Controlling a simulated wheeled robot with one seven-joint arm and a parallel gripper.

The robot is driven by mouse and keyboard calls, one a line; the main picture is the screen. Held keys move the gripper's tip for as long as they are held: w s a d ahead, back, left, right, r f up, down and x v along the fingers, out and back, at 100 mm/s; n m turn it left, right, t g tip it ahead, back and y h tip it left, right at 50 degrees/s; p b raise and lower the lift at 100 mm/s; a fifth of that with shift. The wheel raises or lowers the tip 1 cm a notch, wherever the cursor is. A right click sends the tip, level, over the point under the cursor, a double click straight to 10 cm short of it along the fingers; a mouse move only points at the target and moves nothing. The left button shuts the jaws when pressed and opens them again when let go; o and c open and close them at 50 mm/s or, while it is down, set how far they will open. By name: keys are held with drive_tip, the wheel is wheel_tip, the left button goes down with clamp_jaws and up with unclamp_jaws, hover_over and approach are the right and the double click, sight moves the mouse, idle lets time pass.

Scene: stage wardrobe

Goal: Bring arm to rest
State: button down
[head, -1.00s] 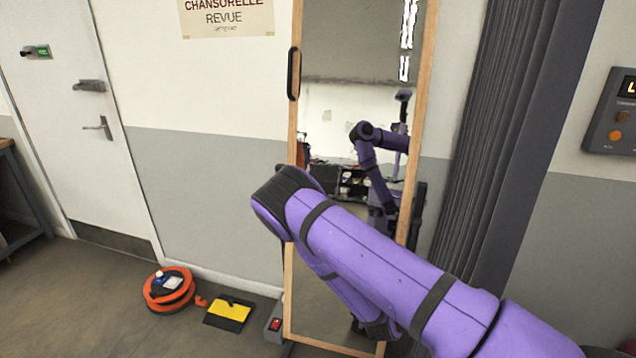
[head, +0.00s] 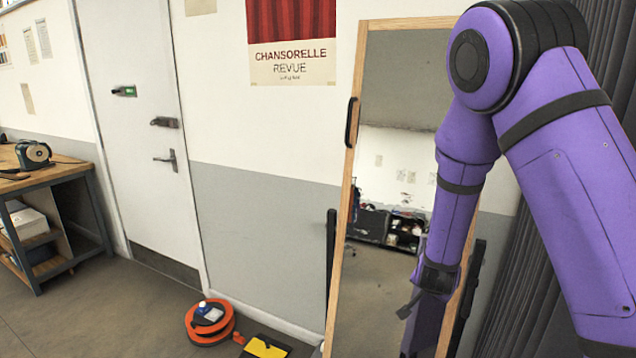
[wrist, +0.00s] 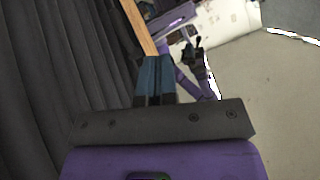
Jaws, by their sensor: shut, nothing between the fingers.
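My purple arm fills the right side of the head view, with its elbow high and its forearm hanging down in front of the standing mirror (head: 385,270). In the wrist view my gripper (wrist: 155,72) is shut, its two fingers together with nothing between them. The fingers point toward the wooden edge of the mirror frame (wrist: 138,25). I cannot tell the gap between fingertips and mirror. In the head view the far end of the arm is dark and hard to make out.
A dark pleated curtain (wrist: 45,80) hangs close beside my gripper. A workbench (head: 60,172) stands at the left, near a white door (head: 135,130). The floor at the left is clear.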

drive_tip(key=s+a+r+n+y, duration=0.1)
drive_tip(key=s+r+y, duration=0.1)
drive_tip(key=s+r, duration=0.35)
drive_tip(key=s+r+n+g+y, duration=0.1)
drive_tip(key=s+r+n, duration=0.1)
drive_tip(key=r, duration=0.7)
drive_tip(key=s+a+r+n+y, duration=0.1)
drive_tip(key=s+r+y, duration=0.1)
drive_tip(key=s+r, duration=0.35)
drive_tip(key=s+d+r+n, duration=0.2)
drive_tip(key=s+r, duration=0.4)
drive_tip(key=s, duration=0.4)
drive_tip(key=s+d+r+n+g+h, duration=0.1)
drive_tip(key=s+r, duration=0.4)
drive_tip(key=s, duration=0.5)
drive_tip(key=shift+s+d+r+n+h, duration=0.2)
drive_tip(key=shift+d+r+n+h, duration=0.25)
drive_tip(key=shift+n, duration=0.55)
drive_tip(key=shift+f, duration=0.1)
